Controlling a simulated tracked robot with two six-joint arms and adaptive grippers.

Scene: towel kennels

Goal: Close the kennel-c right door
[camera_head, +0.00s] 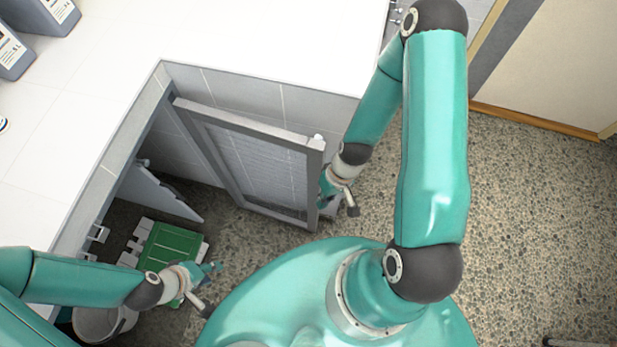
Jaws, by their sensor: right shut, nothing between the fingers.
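The grey-framed mesh door (258,163) stands swung open from the kennel front, its hinge side at the tiled wall. I take it for the kennel-c right door, though no label shows. My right gripper (326,188) is shut and empty, low beside the door's free edge; whether it touches the edge I cannot tell. My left gripper (214,268) is at the lower left, near the kennel opening and apart from the door; its fingers are too small to read.
A white counter (240,40) runs above the kennels, with grey bottles (12,50) on it. A green item (167,247) lies on a pale base in the opening, near a grey panel (163,193). Pebbled floor (530,220) is free at the right.

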